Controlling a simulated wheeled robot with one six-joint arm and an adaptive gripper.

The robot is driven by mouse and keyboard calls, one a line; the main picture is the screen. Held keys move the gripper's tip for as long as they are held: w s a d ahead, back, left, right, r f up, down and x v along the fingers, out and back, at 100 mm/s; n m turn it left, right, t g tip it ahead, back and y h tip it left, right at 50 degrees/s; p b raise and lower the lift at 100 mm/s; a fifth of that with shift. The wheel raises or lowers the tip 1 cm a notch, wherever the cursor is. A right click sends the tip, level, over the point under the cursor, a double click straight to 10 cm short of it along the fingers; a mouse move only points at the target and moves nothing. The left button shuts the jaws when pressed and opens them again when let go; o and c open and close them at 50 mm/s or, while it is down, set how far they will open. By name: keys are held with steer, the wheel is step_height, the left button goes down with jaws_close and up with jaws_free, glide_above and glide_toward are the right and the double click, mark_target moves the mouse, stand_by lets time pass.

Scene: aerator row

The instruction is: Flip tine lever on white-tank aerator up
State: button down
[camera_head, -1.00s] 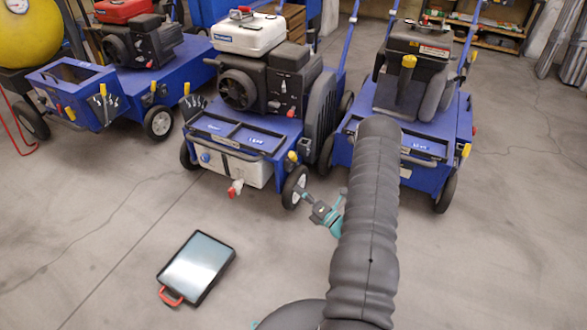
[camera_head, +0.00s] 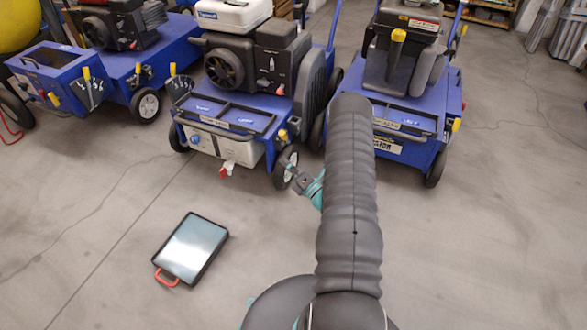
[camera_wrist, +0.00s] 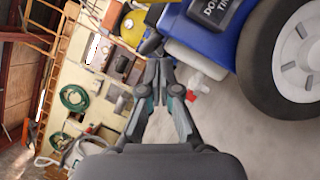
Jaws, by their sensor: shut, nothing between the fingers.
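The white-tank aerator (camera_head: 233,14) stands in the middle of the row, blue-bodied with a black engine. A yellow-tipped lever (camera_head: 282,135) is at its front right corner. Another yellow-tipped lever (camera_head: 173,70) is at its left by a dark marked plate. I cannot tell which is the tine lever. My gripper (camera_head: 293,168) is low in front of the aerator's front right wheel, below the right lever. In the wrist view my gripper (camera_wrist: 161,82) is shut and empty, with the wheel (camera_wrist: 295,55) to its right. No lever shows clearly there.
A flat black tray with a red handle (camera_head: 191,250) lies on the floor. A red-handled drain valve (camera_head: 227,170) sticks out below the white-tank aerator's front. The front floor is otherwise clear.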

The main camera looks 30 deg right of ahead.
mark_target(285, 138)
steer(key=w+d+r, duration=0.2)
steer(key=w+r, duration=0.1)
steer(key=w, duration=0.2)
steer(key=shift+w, duration=0.25)
steer(key=shift+d+r, duration=0.1)
steer(key=shift+d, duration=0.05)
